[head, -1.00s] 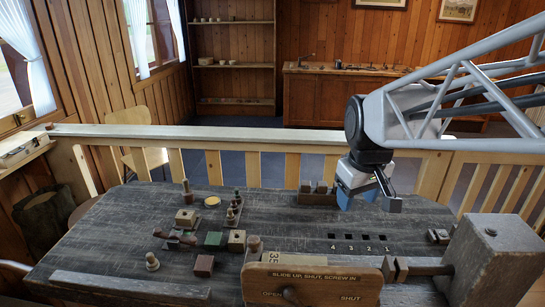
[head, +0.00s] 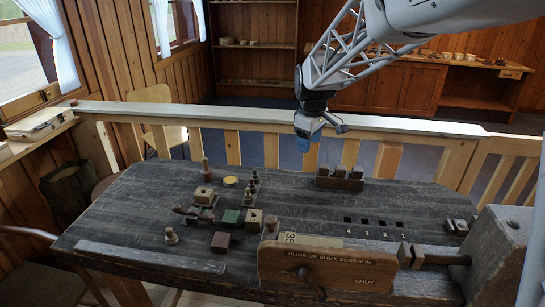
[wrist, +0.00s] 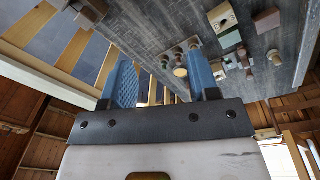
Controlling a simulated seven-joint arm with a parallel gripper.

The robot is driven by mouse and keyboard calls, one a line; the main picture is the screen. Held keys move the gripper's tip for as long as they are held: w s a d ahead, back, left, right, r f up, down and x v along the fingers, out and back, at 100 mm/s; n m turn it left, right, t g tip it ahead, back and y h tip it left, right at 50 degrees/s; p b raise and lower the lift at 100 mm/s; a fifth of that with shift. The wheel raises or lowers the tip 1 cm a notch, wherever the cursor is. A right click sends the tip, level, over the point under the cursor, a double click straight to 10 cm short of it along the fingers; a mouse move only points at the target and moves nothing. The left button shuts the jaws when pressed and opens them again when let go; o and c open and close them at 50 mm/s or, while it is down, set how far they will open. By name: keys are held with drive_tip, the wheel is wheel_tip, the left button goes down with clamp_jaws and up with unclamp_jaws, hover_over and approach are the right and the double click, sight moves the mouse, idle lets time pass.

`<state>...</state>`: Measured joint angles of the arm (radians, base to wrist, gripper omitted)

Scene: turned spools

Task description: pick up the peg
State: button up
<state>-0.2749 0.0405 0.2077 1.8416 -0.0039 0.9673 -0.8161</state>
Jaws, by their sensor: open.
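I cannot tell which piece is meant by the peg. One upright turned wooden peg (head: 205,168) stands at the table's back left. A pale turned piece (head: 171,236) stands at the front left. Several small dark turned pieces (head: 251,188) stand in a row on a holder between the yellow disc and the middle. My gripper (head: 307,142) is in the air by the far railing, clear of all of these. In the wrist view its blue fingers (wrist: 162,82) are spread apart with nothing between them.
Blocks (head: 221,242) and a yellow disc (head: 230,180) crowd the table's left half. A rack (head: 340,181) with three blocks stands at the back. A lettered board (head: 328,272) is at the front. Numbered square holes (head: 375,222) are right of centre. The railing (head: 260,117) runs behind.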

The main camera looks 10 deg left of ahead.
drive_tip(key=w+a+f+n, duration=0.4)
drive_tip(key=w+a+f, duration=0.4)
drive_tip(key=w+a, duration=0.25)
drive_tip(key=n+g, duration=0.1)
drive_tip(key=n, duration=0.2)
hover_over(255, 169)
wheel_tip(255, 169, down, 8)
drive_tip(key=shift+f, duration=1.3)
drive_tip(key=shift+f, duration=0.15)
drive_tip(key=shift+a+f, duration=0.1)
drive_tip(key=shift+f, duration=2.35)
